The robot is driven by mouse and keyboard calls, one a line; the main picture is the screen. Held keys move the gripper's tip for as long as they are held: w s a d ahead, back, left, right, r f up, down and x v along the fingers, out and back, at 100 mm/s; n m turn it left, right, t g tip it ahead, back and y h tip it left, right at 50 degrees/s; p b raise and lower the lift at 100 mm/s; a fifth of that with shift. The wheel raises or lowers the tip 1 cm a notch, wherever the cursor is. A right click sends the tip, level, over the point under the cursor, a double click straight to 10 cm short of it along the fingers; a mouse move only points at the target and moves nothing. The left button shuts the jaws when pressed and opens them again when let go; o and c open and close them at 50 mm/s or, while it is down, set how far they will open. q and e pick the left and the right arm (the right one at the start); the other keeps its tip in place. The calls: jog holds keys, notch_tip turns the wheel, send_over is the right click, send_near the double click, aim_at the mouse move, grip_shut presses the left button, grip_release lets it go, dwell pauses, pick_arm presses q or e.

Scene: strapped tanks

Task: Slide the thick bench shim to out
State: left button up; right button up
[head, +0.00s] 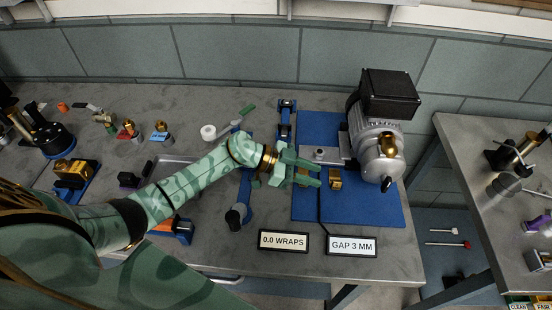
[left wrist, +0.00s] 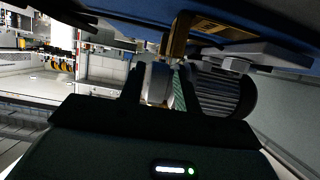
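My left gripper (head: 316,174) reaches in from the left over the blue mat (head: 375,209), its two green fingers apart and pointing right. A small brass block (head: 335,180) stands just beyond the fingertips; I see no clear grip on it. A brass bracket-like part also shows ahead of the fingers in the left wrist view (left wrist: 178,40). A silver plate with a knob (head: 325,154) lies behind the fingers, beside the grey motor (head: 378,150). I cannot tell for sure which piece is the thick shim. My right gripper is not in view.
Signs reading "0.0 WRAPS" (head: 283,241) and "GAP 3 MM" (head: 352,246) stand at the front edge. A black cylinder (head: 237,216) and a white tape roll (head: 208,132) are nearby. The mat's front right is clear. A second bench (head: 500,230) stands right, across a gap.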

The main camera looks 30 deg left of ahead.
pick_arm(q)
jog(key=v, duration=1)
jog(key=shift+s+a+p, duration=0.15)
jog(key=shift+a+p, duration=0.1)
jog(key=shift+p, duration=0.2)
jog(key=shift+r, duration=0.15)
